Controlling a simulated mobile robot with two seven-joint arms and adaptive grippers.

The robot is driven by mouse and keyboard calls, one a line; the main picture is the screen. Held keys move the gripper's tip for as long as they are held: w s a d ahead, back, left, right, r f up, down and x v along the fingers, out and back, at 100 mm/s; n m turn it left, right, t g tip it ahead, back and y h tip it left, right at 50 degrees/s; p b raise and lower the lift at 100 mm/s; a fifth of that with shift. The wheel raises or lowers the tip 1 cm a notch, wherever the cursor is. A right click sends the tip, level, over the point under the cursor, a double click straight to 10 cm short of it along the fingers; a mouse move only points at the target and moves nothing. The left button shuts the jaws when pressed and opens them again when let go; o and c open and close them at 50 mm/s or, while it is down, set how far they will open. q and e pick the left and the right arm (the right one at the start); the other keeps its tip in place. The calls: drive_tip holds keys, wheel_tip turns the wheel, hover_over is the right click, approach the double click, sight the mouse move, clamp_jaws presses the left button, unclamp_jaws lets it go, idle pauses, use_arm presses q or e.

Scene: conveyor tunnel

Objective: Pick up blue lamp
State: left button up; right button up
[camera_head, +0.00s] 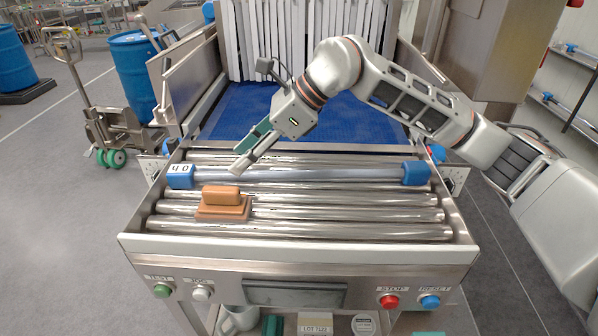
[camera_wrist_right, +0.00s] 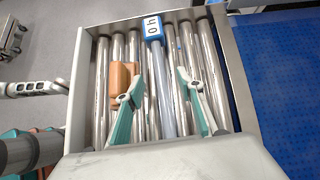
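The blue lamp is a long clear tube with blue end caps, lying across the steel rollers. Its left cap, marked "40" (camera_head: 181,176), and right cap (camera_head: 416,173) both show in the head view. In the right wrist view, the lamp's tube (camera_wrist_right: 162,88) runs away from me to the marked cap. My right gripper (camera_head: 240,161) is above the left half of the tube, pointing down and left. In the right wrist view my right gripper (camera_wrist_right: 158,78) has its fingers apart, one on each side of the tube, apparently not touching it. My left gripper is not in view.
An orange-brown block (camera_head: 223,201) sits on the rollers just in front of the lamp's left part. A blue belt (camera_head: 300,118) leads to the strip curtain behind. The steel front rail (camera_head: 300,252) carries buttons. The rollers right of the block are clear.

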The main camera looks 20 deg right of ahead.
drive_tip(key=p+x, duration=0.1)
drive_tip(key=x, duration=0.3)
drive_tip(key=shift+s+a+f, duration=0.1)
drive_tip(key=shift+s+f, duration=0.05)
drive_tip(key=shift+f, duration=0.05)
drive_tip(key=shift+a+f, duration=0.15)
drive_tip(key=shift+f, duration=0.05)
clamp_jaws()
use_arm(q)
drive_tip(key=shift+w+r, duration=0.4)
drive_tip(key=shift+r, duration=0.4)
use_arm(e)
drive_tip(key=shift+r, duration=0.1)
drive_tip(key=shift+r, duration=0.25)
use_arm(q)
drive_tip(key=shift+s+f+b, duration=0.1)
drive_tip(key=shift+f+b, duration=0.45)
drive_tip(key=shift+b, duration=0.05)
use_arm(e)
wheel_tip(320, 180, up, 20)
drive_tip(key=shift+f, duration=0.25)
